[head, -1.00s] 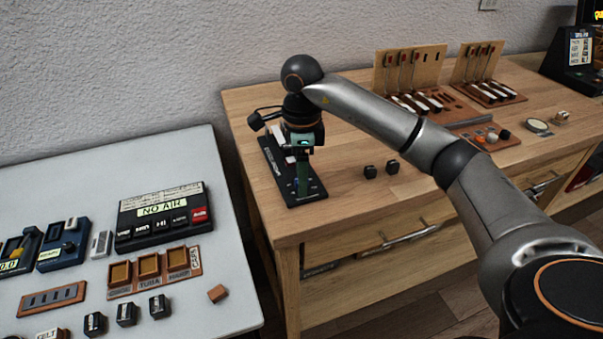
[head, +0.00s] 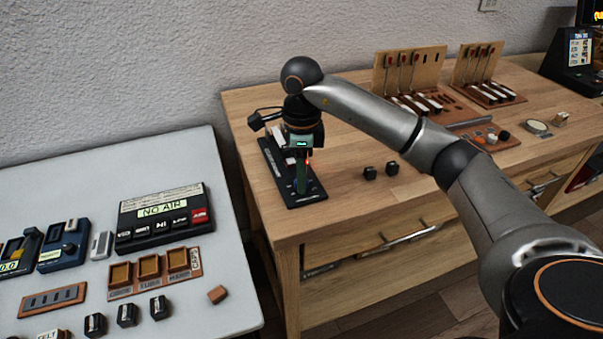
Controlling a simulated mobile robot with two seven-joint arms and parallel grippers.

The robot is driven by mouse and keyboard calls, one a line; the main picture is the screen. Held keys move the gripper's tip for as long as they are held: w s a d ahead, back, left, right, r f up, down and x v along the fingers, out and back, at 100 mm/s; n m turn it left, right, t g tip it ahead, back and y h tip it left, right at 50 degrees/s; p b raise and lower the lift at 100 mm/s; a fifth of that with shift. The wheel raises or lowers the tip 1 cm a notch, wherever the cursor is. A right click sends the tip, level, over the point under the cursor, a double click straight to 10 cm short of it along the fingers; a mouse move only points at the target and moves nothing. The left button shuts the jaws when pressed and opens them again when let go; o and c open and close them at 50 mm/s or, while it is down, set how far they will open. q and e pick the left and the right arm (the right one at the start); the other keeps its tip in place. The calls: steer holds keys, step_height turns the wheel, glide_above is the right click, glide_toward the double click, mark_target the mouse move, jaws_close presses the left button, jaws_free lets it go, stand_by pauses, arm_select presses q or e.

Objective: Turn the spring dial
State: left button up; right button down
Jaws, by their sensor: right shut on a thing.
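A narrow black device board (head: 312,195) lies at the left end of the wooden bench, with small controls on it. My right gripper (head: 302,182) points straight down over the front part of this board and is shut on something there. The gripped part, likely the spring dial, is hidden behind the fingers, so I cannot make out its shape or angle. A small orange-red light shows just beside the fingers. My left gripper is not in view.
Two small black cubes (head: 381,170) sit right of the board on the wooden bench (head: 340,215). Key models on upright boards (head: 410,68) stand at the back. On the grey table at left are a "NO AIR" console (head: 160,215), a three-bin tray (head: 150,278) and several small blocks.

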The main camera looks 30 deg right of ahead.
steer(key=shift+r+m+p, duration=0.1)
steer(key=shift+m+p, duration=0.2)
steer(key=shift+m, duration=0.5)
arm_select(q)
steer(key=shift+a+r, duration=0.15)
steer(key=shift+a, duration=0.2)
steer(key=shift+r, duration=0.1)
arm_select(e)
steer(key=c, duration=0.5)
jaws_free()
arm_select(q)
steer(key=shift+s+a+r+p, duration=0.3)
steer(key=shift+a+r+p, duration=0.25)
steer(key=shift+p, duration=0.5)
arm_select(e)
step_height(320, 180, up, 12)
steer(key=shift+r, duration=0.2)
